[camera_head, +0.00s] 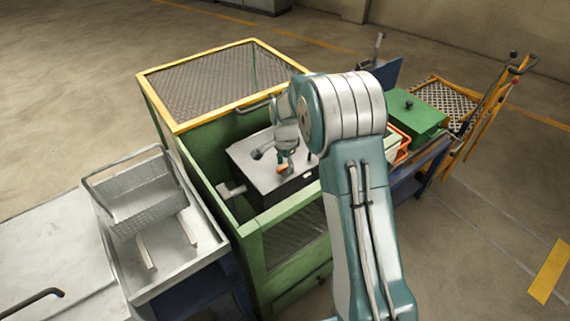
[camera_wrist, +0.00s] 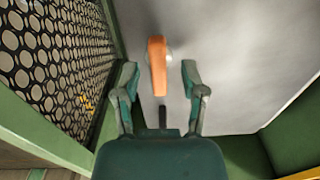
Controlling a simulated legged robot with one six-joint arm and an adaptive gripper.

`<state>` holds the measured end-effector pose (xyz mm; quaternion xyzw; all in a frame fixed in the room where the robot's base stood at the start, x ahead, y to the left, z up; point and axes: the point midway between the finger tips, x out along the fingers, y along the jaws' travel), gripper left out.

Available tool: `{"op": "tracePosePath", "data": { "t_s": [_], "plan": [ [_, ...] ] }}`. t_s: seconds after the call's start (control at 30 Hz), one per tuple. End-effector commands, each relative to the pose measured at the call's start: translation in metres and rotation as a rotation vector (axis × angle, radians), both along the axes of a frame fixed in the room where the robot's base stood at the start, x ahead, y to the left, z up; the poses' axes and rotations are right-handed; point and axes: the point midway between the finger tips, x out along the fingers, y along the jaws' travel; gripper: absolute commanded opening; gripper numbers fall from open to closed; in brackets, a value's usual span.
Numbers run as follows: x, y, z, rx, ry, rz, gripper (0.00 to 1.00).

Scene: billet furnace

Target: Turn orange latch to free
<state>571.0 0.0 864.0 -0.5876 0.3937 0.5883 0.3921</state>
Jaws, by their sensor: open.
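The orange latch (camera_wrist: 157,64) is mounted on a grey panel (camera_wrist: 225,70) in the wrist view. It stands lengthwise in that picture, with a pale round pivot beside its upper part. My gripper (camera_wrist: 160,78) is open, with one finger on each side of the latch and visible gaps to both. I cannot tell how deep the fingers reach around it. In the head view the latch (camera_head: 283,169) is a small orange spot on the grey box top, just below my gripper (camera_head: 283,160). My arm covers part of the box there.
A green frame (camera_head: 270,240) surrounds the box, with a yellow-edged mesh cover (camera_head: 215,80) raised behind. A wire basket (camera_head: 135,195) stands on a metal tray at the left. A green lidded box (camera_head: 415,120) stands at the right. Perforated mesh (camera_wrist: 50,60) is close left in the wrist view.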

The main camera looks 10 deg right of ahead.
Motion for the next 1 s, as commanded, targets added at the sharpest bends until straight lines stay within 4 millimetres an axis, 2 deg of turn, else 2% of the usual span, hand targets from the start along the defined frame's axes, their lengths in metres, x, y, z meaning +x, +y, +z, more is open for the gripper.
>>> {"op": "tracePosePath", "data": {
  "t_s": [0.23,0.27,0.3,0.37,0.4,0.77,1.0],
  "plan": [
    [-0.0001,0.0,-0.0017,0.0,0.0,0.0,0.54],
    [-0.0001,0.0,-0.0016,0.0,0.0,0.0,0.5],
    [0.0,0.0,-0.0016,0.0,0.0,0.0,0.32],
    [0.0,0.0,-0.0015,0.0,0.0,0.0,0.05],
    [0.0,0.0,-0.0015,0.0,0.0,0.0,0.0],
    [0.001,0.0002,-0.0016,0.001,-0.002,0.014,0.0],
    [0.0015,0.0003,-0.0018,0.0,-0.002,0.11,0.0]
  ]
}}
